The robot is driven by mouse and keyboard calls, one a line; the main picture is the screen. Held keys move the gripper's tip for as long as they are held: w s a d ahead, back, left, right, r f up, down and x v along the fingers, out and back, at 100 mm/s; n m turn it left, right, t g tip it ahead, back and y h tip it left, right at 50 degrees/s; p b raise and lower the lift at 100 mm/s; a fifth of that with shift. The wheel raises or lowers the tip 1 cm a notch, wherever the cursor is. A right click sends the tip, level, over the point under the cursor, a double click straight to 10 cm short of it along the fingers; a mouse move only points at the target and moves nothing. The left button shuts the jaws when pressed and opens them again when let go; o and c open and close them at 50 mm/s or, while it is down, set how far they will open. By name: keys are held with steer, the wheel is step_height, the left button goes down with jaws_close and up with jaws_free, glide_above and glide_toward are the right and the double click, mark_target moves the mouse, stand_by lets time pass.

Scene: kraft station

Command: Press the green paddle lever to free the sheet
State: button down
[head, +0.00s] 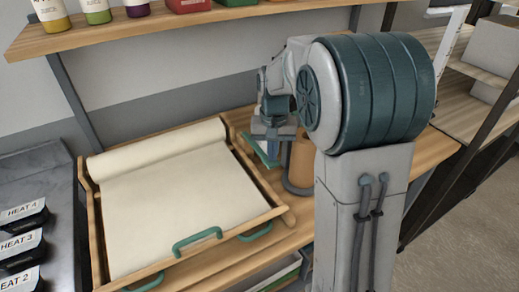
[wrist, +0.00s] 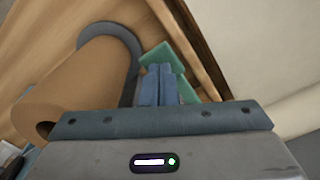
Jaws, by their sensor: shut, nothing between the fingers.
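The green paddle lever (wrist: 160,55) lies just beyond my fingertips in the wrist view, beside the wooden tray's side wall. In the head view a bit of the green paddle (head: 262,153) shows beside and under my gripper (head: 272,150). My gripper's two blue fingers (wrist: 159,72) are together, with nothing between them, and overlap the paddle in the wrist view. I cannot tell whether they touch it. They hide part of it. The cream sheet (head: 170,205) lies flat in the wooden tray (head: 97,235), with its far end rolled up.
A brown paper roll (wrist: 75,85) with a dark grey ring (wrist: 128,45) stands close beside my fingers. Green handles (head: 198,241) are at the tray's front. A shelf (head: 150,30) with bottles is above. Dark labelled heat controls (head: 25,215) are at the left.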

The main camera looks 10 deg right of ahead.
mark_target(272, 166)
steer(key=shift+f+b, duration=1.9)
steer(key=shift+f, duration=1)
steer(key=shift+r, duration=0.1)
steer(key=shift+r+p, duration=4.3)
steer(key=shift+r, duration=1.25)
steer(key=s+r+n+t, duration=0.1)
steer(key=s+r, duration=0.1)
steer(key=s, duration=0.8)
steer(key=s+r+n+t, duration=0.1)
steer(key=s+t, duration=0.1)
steer(key=s, duration=0.9)
steer(key=shift+s+r+t, duration=0.15)
steer(key=shift+r+t, duration=0.15)
steer(key=shift+r, duration=0.05)
